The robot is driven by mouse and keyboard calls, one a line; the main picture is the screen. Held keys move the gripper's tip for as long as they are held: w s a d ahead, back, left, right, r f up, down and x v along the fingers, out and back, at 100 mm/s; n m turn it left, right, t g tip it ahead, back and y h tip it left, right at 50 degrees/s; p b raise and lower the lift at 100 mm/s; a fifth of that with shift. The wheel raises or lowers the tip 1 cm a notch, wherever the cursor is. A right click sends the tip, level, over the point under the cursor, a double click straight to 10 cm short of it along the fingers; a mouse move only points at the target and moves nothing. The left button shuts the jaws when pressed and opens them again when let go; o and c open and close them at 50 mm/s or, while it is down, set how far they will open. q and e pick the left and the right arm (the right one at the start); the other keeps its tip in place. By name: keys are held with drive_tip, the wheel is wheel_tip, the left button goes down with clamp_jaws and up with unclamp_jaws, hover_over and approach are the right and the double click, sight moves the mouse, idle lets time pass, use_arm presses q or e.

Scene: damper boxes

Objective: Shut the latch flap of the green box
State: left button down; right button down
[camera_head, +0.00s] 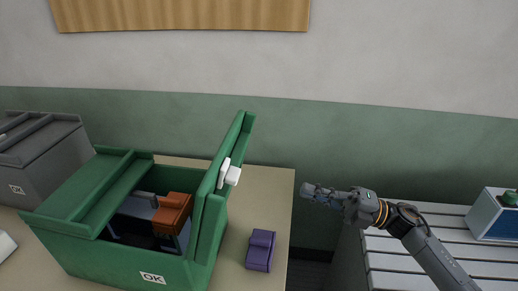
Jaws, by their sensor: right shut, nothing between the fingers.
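The green box (124,250) stands on the beige table at the left, with an OK label on its front. Its latch flap (232,165) is swung up on the right side and stands open, leaving part of the inside showing. A white latch piece (229,174) sits on the flap's outer face. An orange-brown part and darker parts show inside the box. My right gripper (307,190) is shut and empty, in the air to the right of the flap and apart from it. My left gripper is not in view.
A purple block (260,251) lies on the table (279,197) just right of the green box. A grey box (45,165) with an OK label stands behind at the left. A slatted white surface (410,262) at the right carries a blue-and-white box (494,215).

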drive_tip(key=p+x, duration=0.5)
drive_tip(key=x, duration=0.9)
drive_tip(key=shift+s+p, duration=0.3)
drive_tip(key=shift+p, duration=0.05)
drive_tip(key=shift+r, duration=0.15)
